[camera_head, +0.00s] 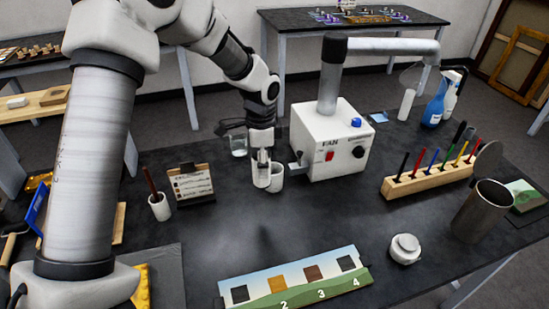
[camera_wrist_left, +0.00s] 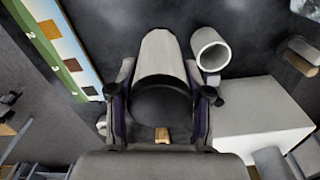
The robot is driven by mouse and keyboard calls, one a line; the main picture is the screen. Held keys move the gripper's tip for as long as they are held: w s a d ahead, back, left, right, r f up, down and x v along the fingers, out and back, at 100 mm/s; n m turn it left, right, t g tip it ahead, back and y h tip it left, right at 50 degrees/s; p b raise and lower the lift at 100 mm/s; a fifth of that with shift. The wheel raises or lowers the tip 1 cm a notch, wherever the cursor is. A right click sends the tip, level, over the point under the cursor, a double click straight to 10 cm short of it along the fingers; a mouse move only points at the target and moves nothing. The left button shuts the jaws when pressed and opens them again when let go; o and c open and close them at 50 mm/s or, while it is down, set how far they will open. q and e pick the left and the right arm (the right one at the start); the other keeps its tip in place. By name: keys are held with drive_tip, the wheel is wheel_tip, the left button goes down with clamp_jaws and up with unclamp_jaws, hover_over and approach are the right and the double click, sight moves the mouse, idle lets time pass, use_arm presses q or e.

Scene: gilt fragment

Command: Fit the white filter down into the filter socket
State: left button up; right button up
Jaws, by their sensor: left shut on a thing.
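The white filter (camera_head: 262,178) is a pale cylinder, held upright in my left gripper (camera_head: 262,157). In the left wrist view the filter (camera_wrist_left: 160,58) lies between the two fingers of the gripper (camera_wrist_left: 163,98), its near end dark. Just right of it is a white, open-topped round cup (camera_head: 278,180), which looks like the filter socket. It also shows in the wrist view (camera_wrist_left: 211,50) as a hollow tube beside the filter, its opening clear. The filter appears beside this socket, not in it; whether they touch I cannot tell. My right gripper is out of view.
The white fan box (camera_head: 325,150) with its pipe stands close right of the socket. A glass (camera_head: 238,146) is behind, a small sign (camera_head: 191,184) left. A numbered strip (camera_head: 297,284), pen rack (camera_head: 430,178) and metal cup (camera_head: 481,212) are on the dark table; its middle is clear.

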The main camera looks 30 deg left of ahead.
use_arm(q)
drive_tip(key=w+a+f+p, duration=0.3)
drive_tip(key=w+f+p, duration=0.1)
drive_tip(key=w, duration=0.6)
drive_tip(key=shift+w+f+p, duration=0.15)
drive_tip(key=shift+f+p, duration=0.1)
drive_tip(key=shift+p, duration=0.1)
drive_tip(key=o, duration=1.2)
drive_tip(key=shift+f, duration=0.1)
drive_tip(key=shift+c, duration=0.2)
wheel_tip(320, 180, up, 12)
drive_tip(key=b, duration=0.3)
drive_tip(key=shift+r+b, duration=0.2)
drive_tip(key=shift+b, duration=0.2)
